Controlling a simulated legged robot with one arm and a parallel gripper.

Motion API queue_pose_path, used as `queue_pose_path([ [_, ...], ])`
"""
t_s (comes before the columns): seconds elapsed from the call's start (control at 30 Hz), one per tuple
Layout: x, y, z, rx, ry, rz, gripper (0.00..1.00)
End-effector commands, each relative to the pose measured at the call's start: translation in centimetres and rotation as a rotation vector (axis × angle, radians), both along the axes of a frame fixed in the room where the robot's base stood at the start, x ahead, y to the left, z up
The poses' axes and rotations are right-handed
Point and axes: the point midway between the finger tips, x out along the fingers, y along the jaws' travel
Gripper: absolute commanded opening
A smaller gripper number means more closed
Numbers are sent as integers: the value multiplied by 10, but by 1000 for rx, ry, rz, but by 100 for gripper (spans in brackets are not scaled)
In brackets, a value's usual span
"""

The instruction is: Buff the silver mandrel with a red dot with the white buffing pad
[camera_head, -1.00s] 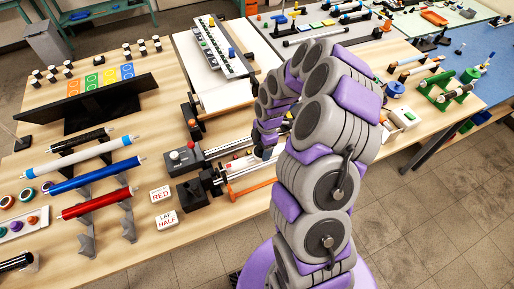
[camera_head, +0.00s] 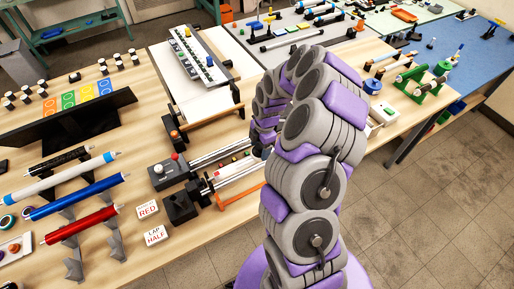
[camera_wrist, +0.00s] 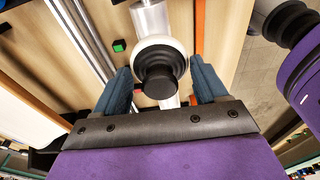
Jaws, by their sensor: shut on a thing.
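In the wrist view, my gripper (camera_wrist: 160,82) has its two blue-grey fingers shut on the black knob of the white buffing pad (camera_wrist: 184,46). The round pad faces away from the camera, over a silver mandrel (camera_wrist: 150,18). The pad hides part of the mandrel, and I cannot tell whether they touch. In the head view, a silver mandrel (camera_head: 234,172) lies in a bench fixture with a dark end block (camera_head: 180,207). My arm hides its right end and most of my gripper. I cannot make out a red dot clearly.
White cards reading RED (camera_head: 147,209) and LAP HALF (camera_head: 155,236) lie left of the fixture. Red (camera_head: 82,225) and blue (camera_head: 75,197) rollers rest on grey stands farther left. An orange bar (camera_head: 240,192) runs along the fixture's front. A black panel (camera_head: 75,120) stands behind.

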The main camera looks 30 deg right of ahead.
Motion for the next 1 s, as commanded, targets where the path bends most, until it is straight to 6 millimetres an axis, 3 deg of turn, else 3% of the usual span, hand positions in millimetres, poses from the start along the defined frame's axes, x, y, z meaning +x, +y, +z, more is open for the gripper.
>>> queue_pose_path([
  [0.37, 0, 0, 3, 0, -2, 0, 44],
  [1.0, 1, 0, 52, 0, -3, 0, 44],
])
